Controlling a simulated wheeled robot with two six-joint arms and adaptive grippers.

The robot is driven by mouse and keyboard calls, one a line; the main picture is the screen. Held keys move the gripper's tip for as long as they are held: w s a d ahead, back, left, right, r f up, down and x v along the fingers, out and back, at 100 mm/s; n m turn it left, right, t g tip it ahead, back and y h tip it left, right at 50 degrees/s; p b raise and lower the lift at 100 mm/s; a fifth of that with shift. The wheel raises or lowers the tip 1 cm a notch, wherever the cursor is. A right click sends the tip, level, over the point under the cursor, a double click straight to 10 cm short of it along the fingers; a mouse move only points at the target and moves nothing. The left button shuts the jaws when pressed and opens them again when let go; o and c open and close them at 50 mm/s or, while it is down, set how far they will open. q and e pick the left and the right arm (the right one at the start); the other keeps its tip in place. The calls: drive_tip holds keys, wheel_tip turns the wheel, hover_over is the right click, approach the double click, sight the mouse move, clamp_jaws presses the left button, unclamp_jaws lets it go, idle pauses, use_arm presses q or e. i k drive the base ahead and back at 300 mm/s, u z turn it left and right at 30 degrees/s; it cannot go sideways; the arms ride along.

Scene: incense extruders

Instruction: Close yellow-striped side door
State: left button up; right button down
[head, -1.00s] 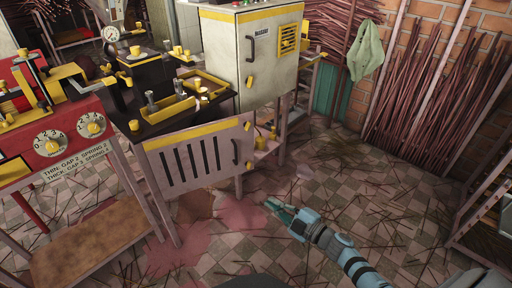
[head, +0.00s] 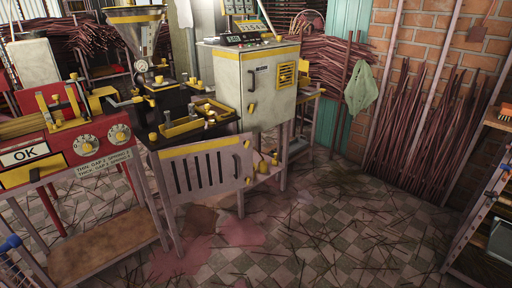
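The yellow-striped side door (head: 208,170) is a pale, worn panel with a yellow band along its top, dark vertical slots and a dark handle near its right edge. In the head view it is below the black worktop of the extruder (head: 190,120). It appears to stand out from the frame, ajar. Small yellow objects on a low shelf (head: 265,170) show past its right edge. The hinge is hard to make out. Neither of my grippers is in view, and nothing touches the door.
A pale control cabinet (head: 262,88) stands behind the door to the right. A red machine (head: 70,150) with dials and an OK sign stands left. The tiled floor (head: 330,225) in front is open, with scattered sticks and pink stains. A rack (head: 480,200) stands at the right edge.

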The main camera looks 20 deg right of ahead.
sight(199, 171)
drive_tip(key=z, duration=0.55)
drive_tip(key=i, duration=0.55)
drive_tip(key=z, duration=0.6)
drive_tip(key=i, duration=0.75)
drive_tip(key=u, duration=0.35)
